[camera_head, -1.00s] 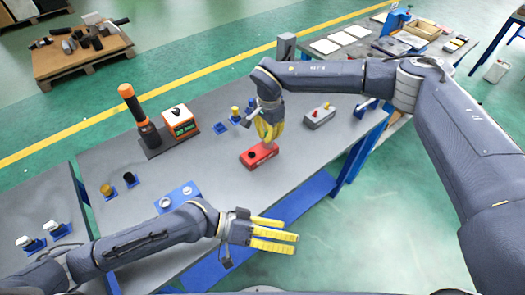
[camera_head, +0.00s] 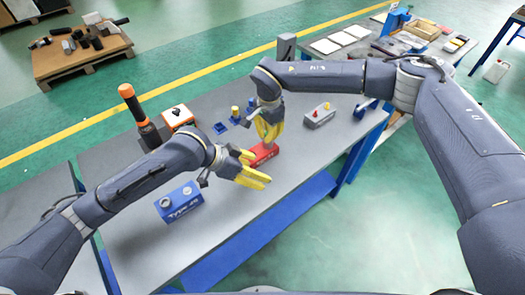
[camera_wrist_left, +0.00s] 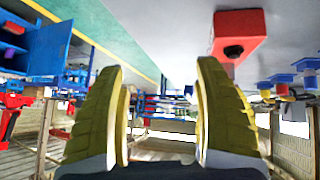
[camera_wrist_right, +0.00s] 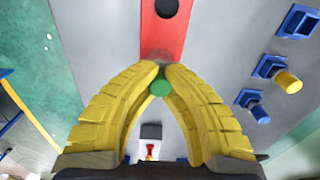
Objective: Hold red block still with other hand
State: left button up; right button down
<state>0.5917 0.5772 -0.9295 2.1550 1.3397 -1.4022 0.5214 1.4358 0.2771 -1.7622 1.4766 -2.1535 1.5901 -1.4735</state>
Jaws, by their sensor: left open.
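The red block (camera_head: 258,158) lies on the grey table (camera_head: 225,215), partly covered by my grippers in the head view. A dark round hole shows in it in the right wrist view (camera_wrist_right: 178,25). My right gripper (camera_head: 266,138) reaches down at the block. In the right wrist view its fingertips close around a small grey piece with a green end (camera_wrist_right: 160,88), over one end of the block. My left gripper (camera_head: 261,167) is open and empty at the near side of the block. In the left wrist view the block (camera_wrist_left: 238,38) is beyond its right finger.
An orange-topped black tool (camera_head: 135,105) and an orange box (camera_head: 178,115) stand behind the left forearm. A grey box with knobs (camera_head: 320,116) is to the right. The table's front is clear.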

pick_arm(q)
jog(key=w+a, duration=0.2)
jog(key=w+a+n+t+y, duration=0.1)
jog(key=w+a, duration=0.1)
jog(key=w+a+t+y, duration=0.1)
jog(key=w+a, duration=0.1)
jog(key=shift+w+f, duration=0.25)
jog(key=shift+f, duration=0.15)
jog(key=shift+n, duration=0.3)
jog(key=shift+x, duration=4.45)
jog(key=shift+a, duration=0.1)
jog(key=c, duration=1.3)
